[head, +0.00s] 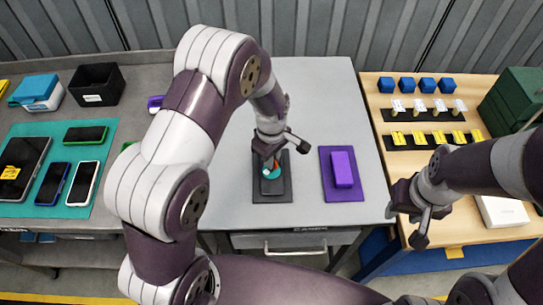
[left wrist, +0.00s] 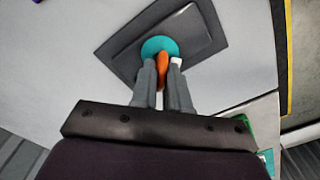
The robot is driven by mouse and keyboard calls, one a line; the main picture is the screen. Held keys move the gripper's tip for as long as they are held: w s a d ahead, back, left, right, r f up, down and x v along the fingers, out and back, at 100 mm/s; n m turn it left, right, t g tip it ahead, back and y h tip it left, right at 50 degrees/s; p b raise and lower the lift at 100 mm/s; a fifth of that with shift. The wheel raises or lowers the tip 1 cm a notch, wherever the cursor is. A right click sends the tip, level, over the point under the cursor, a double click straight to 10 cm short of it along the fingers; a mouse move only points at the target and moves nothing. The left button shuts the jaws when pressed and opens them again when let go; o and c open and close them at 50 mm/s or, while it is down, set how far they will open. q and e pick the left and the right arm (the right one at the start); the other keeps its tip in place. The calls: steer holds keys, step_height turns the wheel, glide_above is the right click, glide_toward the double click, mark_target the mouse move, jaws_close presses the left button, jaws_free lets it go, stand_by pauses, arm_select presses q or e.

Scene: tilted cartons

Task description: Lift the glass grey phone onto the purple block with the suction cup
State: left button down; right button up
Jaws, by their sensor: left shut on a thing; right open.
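My left gripper (head: 270,158) is shut on the orange handle of the suction cup (left wrist: 161,68). The cup's teal disc (left wrist: 157,45) is over a dark grey slab that looks like the grey phone (left wrist: 192,32); I cannot tell whether it touches. In the head view the phone (head: 274,187) lies on a dark mat (head: 258,196), partly hidden by my gripper and the cup. The purple block (head: 343,168) sits on a purple mat (head: 328,185), right of the dark mat. My right gripper (head: 423,213) is open and empty over the right table's near left edge.
Several phones and a tablet (head: 22,165) lie on a teal mat (head: 112,150) at left. A black bin (head: 97,84) stands behind them. Blue blocks (head: 407,85) and small items in rows are on the wooden table at right. The grey table is clear behind both mats.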

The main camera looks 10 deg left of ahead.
arm_select(q)
steer(key=shift+f, duration=0.3)
stand_by(0.5)
steer(key=shift+r, duration=0.15)
stand_by(0.9)
step_height(320, 180, up, 5)
steer(key=p, duration=0.4)
